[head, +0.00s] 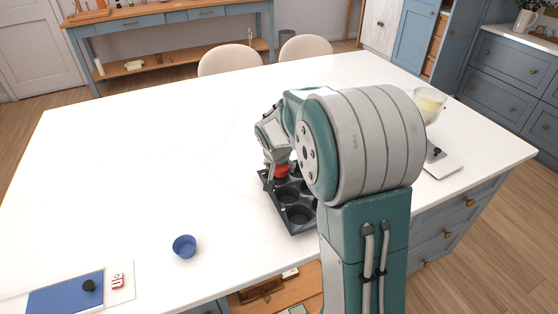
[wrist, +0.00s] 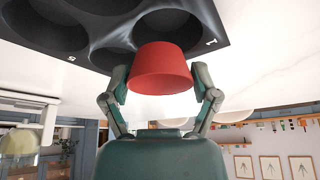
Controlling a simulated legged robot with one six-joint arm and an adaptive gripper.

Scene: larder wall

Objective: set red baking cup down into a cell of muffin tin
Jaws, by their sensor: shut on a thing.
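The red baking cup (wrist: 160,72) is held between the two fingers of my gripper (head: 275,168), at its far left cells in the head view; the cup also shows there as a red patch (head: 281,171). The dark muffin tin (head: 299,231) lies on the white counter, its right part hidden by my arm. In the wrist view the tin (wrist: 213,42) fills the top, and the cup overlaps the edge of a cell. I cannot tell whether the cup touches the tin. The near cells that show look empty.
A blue cup (head: 184,246) stands alone on the counter left of the tin. A blue panel (head: 62,294) with a dark knob lies at the lower left. A glass bowl (head: 430,103) stands behind my arm at the right.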

